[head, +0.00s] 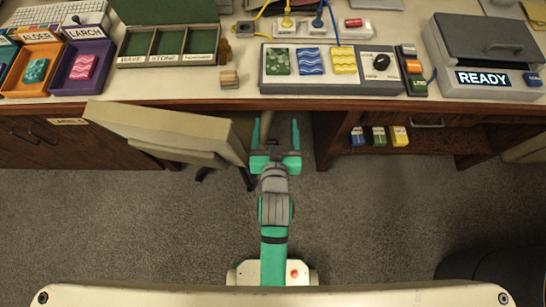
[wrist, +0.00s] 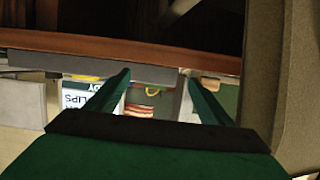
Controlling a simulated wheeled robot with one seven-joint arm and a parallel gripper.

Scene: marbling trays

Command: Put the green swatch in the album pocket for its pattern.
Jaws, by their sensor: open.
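A green swatch (head: 36,70) with a pale pattern lies in the orange tray (head: 16,84) labelled ALDER, at the left of the desk in the head view. The pattern is too small to name. The green album (head: 165,13) stands open to its right, with three pockets over labels; two read WAVE and STONE, the third is hard to read. The pockets look empty. My gripper (head: 276,130) is open and empty in front of the desk edge, right of the chair. Its spread fingers show in the wrist view (wrist: 156,88), with no swatch between them.
A purple LARCH tray (head: 105,62) holds a pink swatch (head: 83,66). A panel (head: 318,86) shows green, blue and yellow patterned tiles and a knob. A READY machine (head: 485,45) stands right. A chair (head: 168,130) is left of my gripper. A small wooden block (head: 229,79) sits nearby.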

